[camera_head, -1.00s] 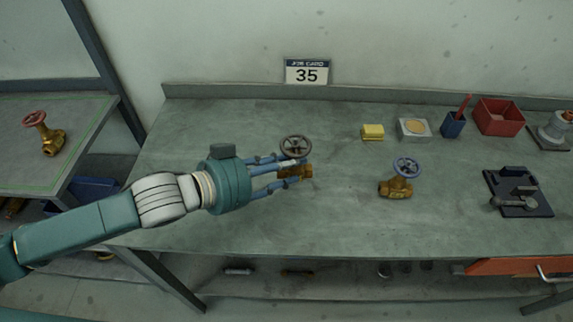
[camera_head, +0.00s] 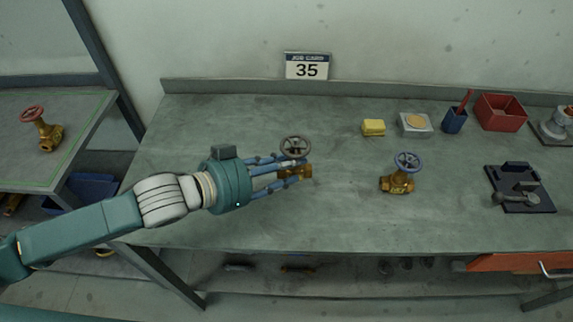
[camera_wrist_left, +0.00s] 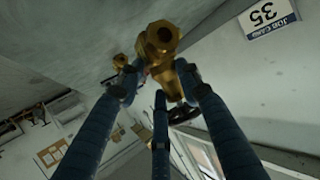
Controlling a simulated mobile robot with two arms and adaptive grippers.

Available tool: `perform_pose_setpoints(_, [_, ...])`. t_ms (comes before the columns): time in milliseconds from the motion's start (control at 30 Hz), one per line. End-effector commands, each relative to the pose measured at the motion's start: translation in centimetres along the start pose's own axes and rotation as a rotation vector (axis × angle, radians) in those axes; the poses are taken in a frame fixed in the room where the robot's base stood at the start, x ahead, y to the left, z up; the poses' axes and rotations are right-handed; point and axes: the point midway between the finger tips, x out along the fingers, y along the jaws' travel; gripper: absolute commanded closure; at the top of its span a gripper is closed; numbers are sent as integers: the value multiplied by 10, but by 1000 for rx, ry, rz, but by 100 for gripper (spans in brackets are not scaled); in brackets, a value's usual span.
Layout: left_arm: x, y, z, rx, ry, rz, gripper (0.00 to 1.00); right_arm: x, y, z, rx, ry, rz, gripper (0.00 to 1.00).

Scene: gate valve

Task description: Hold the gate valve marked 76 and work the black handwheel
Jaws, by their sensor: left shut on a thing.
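The brass gate valve with the black handwheel (camera_head: 295,147) stands on the bench, left of its middle. My left gripper (camera_head: 287,172) reaches it from the left and is shut on its brass body, below the wheel. In the left wrist view the blue fingers close around the brass valve body (camera_wrist_left: 163,42), and the dark wheel shows behind them. No number 76 can be read on the valve; the job card (camera_head: 307,66) on the wall reads 35. A second brass valve with a blue handwheel (camera_head: 407,161) stands to the right. My right gripper is not in view.
A red-wheeled valve (camera_head: 42,130) stands on the left side table. Along the back right are a yellow block (camera_head: 373,127), a square plate (camera_head: 415,124), a blue cup (camera_head: 454,120) and a red bin (camera_head: 501,112). A dark fixture (camera_head: 520,188) lies at right.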

Motion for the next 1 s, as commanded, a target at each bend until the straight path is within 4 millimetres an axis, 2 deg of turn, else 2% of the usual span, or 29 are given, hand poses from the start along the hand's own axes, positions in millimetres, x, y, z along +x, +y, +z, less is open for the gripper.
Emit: perform_pose_setpoints(1000, [8,0,16,1,6,1,100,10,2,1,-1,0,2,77])
